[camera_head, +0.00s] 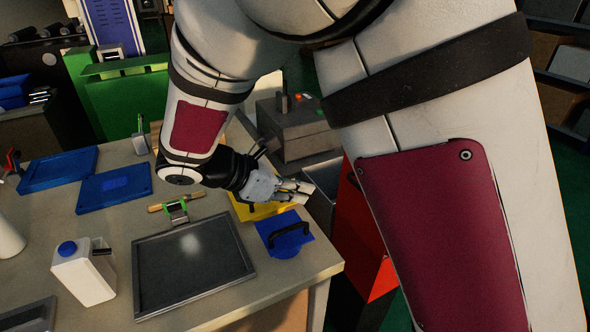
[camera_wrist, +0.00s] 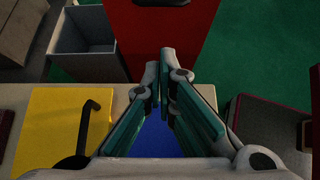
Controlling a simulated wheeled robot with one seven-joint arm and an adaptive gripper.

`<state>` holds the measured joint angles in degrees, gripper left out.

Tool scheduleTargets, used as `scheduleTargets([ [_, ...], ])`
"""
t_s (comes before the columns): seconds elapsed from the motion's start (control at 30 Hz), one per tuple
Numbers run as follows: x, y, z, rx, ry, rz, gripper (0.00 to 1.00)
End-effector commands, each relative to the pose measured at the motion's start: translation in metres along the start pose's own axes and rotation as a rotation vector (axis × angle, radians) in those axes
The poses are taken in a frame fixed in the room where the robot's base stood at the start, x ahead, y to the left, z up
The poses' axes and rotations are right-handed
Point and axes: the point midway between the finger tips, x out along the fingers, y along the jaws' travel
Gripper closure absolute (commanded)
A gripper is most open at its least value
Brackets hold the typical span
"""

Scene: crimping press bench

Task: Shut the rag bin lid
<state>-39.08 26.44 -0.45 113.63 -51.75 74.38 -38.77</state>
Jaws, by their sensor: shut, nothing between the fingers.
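A red bin-like body (camera_head: 372,262), which I take to be the rag bin, stands on the floor beyond the bench's right edge. My arm hides much of it in the head view. In the wrist view its red panel (camera_wrist: 188,48) is ahead of the fingertips, with a dark handle-like part at the top edge. I cannot tell from these views how far its lid is open. My gripper (camera_head: 305,193) is shut and empty, over the bench's right edge; it also shows in the wrist view (camera_wrist: 163,75). It appears apart from the red panel.
An open grey bin (camera_wrist: 90,42) stands left of the red panel. A yellow mat (camera_wrist: 45,125) and a blue piece with a black handle (camera_head: 283,234) lie near the bench edge. A dark tray (camera_head: 190,266), white jug (camera_head: 84,275) and blue trays (camera_head: 113,188) occupy the bench.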

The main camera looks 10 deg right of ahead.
Motion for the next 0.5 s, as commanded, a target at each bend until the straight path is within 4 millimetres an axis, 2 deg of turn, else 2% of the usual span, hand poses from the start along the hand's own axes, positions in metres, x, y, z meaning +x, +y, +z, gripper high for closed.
scheduleTargets([
  [0.4, 0.083, -0.001, -0.001, 0.002, 0.0, -0.005, 1.0],
  [0.5, 0.093, -0.001, 0.011, 0.006, 0.002, -0.003, 1.0],
])
